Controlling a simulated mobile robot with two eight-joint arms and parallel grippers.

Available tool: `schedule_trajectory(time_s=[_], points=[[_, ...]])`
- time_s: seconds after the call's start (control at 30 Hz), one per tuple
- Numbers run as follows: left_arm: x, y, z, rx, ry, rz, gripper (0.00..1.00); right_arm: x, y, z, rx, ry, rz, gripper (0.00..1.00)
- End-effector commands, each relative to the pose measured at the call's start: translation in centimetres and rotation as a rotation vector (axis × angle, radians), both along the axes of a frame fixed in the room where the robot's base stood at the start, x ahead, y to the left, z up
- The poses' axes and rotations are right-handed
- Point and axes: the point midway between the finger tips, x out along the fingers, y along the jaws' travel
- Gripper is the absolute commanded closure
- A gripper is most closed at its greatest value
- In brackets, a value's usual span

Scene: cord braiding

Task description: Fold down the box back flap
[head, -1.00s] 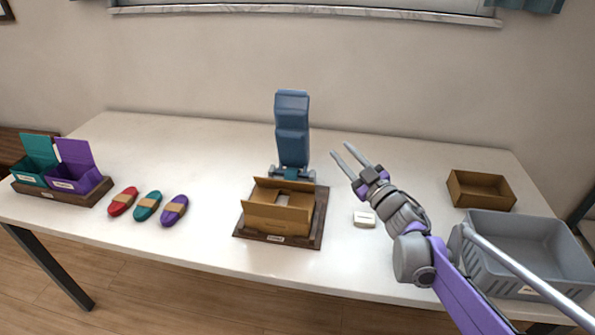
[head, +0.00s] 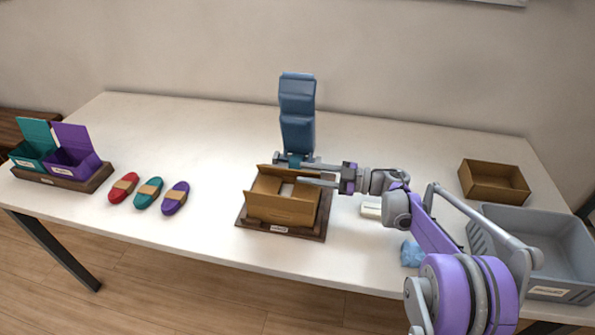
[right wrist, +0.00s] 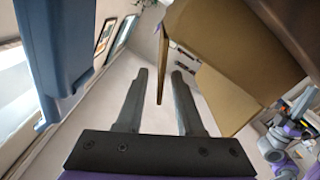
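The open cardboard box (head: 282,208) sits on a dark wooden base (head: 328,212) at the middle of the table. Its back flap (head: 268,168) stands up along the far side, partly hidden by my right gripper. My right gripper (head: 297,171) reaches in from the right at the box's back edge, its fingers pointing left. In the right wrist view, the fingers (right wrist: 160,74) are apart, with a thin brown panel (right wrist: 163,60), seemingly the back flap, edge-on between them. I see gaps on both sides of it. My left gripper is not in view.
A blue padded upright (head: 298,112) stands close behind the box. Red, teal and purple bundles (head: 175,198) lie left of it. Teal and purple bins (head: 72,160) are at far left. A grey crate (head: 535,245) and brown tray (head: 495,182) stand at right.

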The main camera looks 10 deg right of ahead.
Motion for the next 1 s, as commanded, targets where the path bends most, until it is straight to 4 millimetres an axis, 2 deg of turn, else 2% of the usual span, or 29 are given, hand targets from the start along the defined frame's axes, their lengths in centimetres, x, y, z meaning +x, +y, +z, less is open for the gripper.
schedule_trajectory(time_s=[0.03, 0.2, 0.57, 0.8, 1.0], points=[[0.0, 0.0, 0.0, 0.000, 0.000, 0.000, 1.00, 0.2, 0.9, 0.0, 0.001, 0.000, 0.003, 0.64], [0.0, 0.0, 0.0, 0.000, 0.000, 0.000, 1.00, 0.8, 2.6, 0.0, 0.000, 0.000, 0.001, 0.64], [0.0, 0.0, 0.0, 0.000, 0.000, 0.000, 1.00, 1.0, 3.2, 0.0, 0.001, -0.001, -0.002, 0.64], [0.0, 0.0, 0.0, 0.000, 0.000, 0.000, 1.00, 1.0, 3.1, 0.0, 0.000, -0.001, -0.001, 1.00], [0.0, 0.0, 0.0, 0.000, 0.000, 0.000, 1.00, 1.0, 3.1, 0.0, 0.000, -0.001, -0.001, 1.00]])
